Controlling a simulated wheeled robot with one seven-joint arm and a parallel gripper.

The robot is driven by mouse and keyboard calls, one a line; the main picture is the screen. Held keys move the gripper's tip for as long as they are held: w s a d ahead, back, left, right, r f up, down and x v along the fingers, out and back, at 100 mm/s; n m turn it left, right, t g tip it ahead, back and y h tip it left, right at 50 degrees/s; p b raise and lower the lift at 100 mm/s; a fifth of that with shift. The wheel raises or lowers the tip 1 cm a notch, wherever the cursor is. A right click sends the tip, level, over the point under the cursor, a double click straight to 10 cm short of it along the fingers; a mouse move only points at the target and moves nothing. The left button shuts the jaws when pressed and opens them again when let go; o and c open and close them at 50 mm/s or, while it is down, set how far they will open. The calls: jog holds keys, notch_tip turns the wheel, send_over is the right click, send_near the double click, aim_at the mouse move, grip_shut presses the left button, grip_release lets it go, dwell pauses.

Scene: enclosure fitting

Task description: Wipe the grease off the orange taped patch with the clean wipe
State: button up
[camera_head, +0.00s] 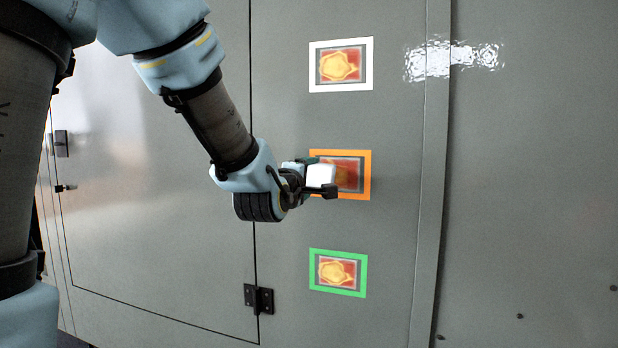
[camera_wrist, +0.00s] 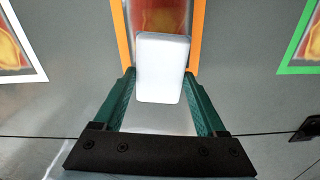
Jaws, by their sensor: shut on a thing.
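The orange taped patch (camera_head: 365,176) is the middle one of three framed patches on the grey cabinet. My gripper (camera_head: 316,178) is in front of its left half and hides part of it. The gripper is shut on the white wipe (camera_head: 322,175), a small block-like pad. In the wrist view the wipe (camera_wrist: 163,68) sits between the two green fingers, with the orange frame (camera_wrist: 198,30) beyond it. Red-brown smear (camera_wrist: 155,16) shows inside the frame. I cannot tell whether the wipe touches the surface.
A white-framed patch (camera_head: 341,65) is above and a green-framed patch (camera_head: 338,272) below, both with yellow and red smears. A door hinge (camera_head: 258,298) sticks out at lower left. A vertical seam ridge (camera_head: 430,180) runs right of the patches.

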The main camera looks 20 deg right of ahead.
aim_at(326, 176)
jog(key=shift+x, duration=1.25)
dwell(0.3)
jog(key=shift+s+d+b, duration=1.05)
jog(key=shift+s+d, duration=0.1)
jog(key=shift+s, duration=0.1)
jog(key=shift+s+d+b, duration=0.6)
jog(key=shift+s+d, duration=0.55)
jog(key=shift+d, duration=0.25)
jog(key=shift+b, duration=0.4)
jog(key=shift+a, duration=0.1)
jog(key=shift+w+a+b, duration=2.1)
jog(key=shift+w+a, duration=0.35)
jog(key=shift+a, duration=0.1)
jog(key=shift+s, duration=0.1)
